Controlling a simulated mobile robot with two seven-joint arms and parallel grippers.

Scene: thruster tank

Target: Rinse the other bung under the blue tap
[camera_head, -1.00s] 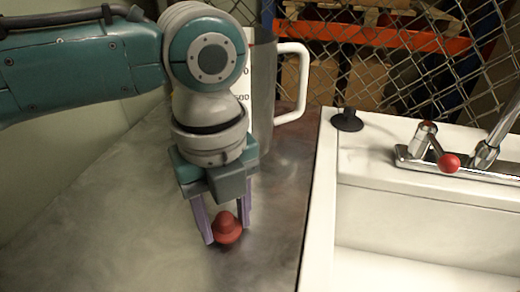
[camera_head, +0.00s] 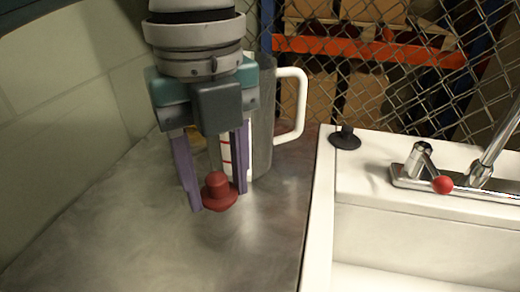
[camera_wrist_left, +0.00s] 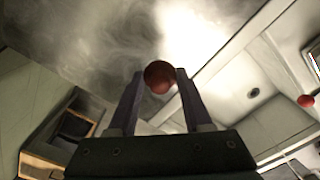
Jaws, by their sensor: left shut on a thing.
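A red bung (camera_head: 217,190) is held between the purple fingers of my left gripper (camera_head: 213,180), above the metal counter. The red bung also shows between the fingertips in the left wrist view (camera_wrist_left: 159,76). A black bung (camera_head: 345,138) stands on the back left corner of the white sink's rim. The tap fitting (camera_head: 420,160) at the back of the sink has a red ball on its lever (camera_head: 443,185). No blue tap handle shows in these views. My right gripper is not in view.
A large measuring jug with a white handle (camera_head: 292,105) stands on the counter (camera_head: 130,225) behind my left gripper. The white sink (camera_head: 430,235) is to the right. A wire mesh fence (camera_head: 375,75) stands behind.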

